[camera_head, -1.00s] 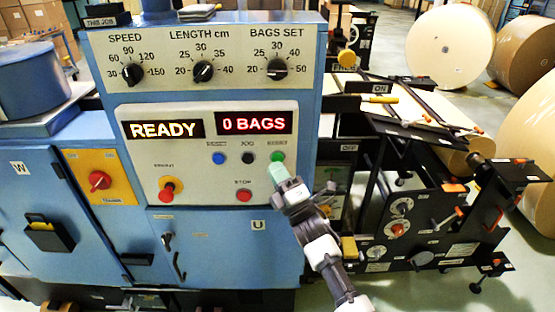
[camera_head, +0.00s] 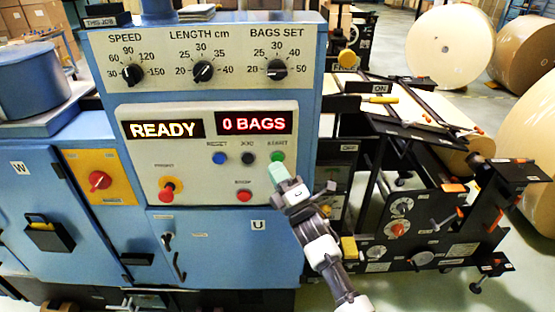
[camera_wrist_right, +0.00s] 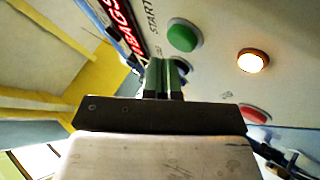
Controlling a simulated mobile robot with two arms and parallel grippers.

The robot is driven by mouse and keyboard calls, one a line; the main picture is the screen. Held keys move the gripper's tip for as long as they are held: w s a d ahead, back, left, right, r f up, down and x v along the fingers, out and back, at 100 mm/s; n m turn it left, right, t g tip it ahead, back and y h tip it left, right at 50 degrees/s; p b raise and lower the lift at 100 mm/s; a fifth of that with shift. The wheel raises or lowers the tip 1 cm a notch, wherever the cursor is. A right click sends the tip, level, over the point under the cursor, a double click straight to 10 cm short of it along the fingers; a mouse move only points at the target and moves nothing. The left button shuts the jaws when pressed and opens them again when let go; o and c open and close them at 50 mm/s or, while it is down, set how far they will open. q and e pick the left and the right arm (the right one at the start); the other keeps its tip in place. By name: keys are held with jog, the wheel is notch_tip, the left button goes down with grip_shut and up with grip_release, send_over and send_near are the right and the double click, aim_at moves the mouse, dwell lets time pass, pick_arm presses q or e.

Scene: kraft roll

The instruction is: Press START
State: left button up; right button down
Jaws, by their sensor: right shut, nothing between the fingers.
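The green START button (camera_head: 277,156) is on the light control panel (camera_head: 205,165), below the red "0 BAGS" display (camera_head: 254,123). The panel also reads "READY" (camera_head: 162,129). My right gripper (camera_head: 278,172) is shut and empty, its green fingertips just below the START button. In the right wrist view the shut fingers (camera_wrist_right: 163,78) point at the panel, and the green button (camera_wrist_right: 183,36) shows clear above them, with a gap in the picture. I cannot tell how far the tips are from the panel surface. My left gripper is not in view.
Blue RESET (camera_head: 219,158) and black JOG (camera_head: 248,158) buttons sit left of START. A red STOP button (camera_head: 244,195) and a red emergency knob (camera_head: 168,189) are lower. A lit round lamp (camera_wrist_right: 253,61) shows in the wrist view. Black machine frames (camera_head: 420,210) stand to the right.

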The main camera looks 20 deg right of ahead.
jog(key=shift+w+d+b, duration=0.1)
jog(key=shift+w+b, duration=0.3)
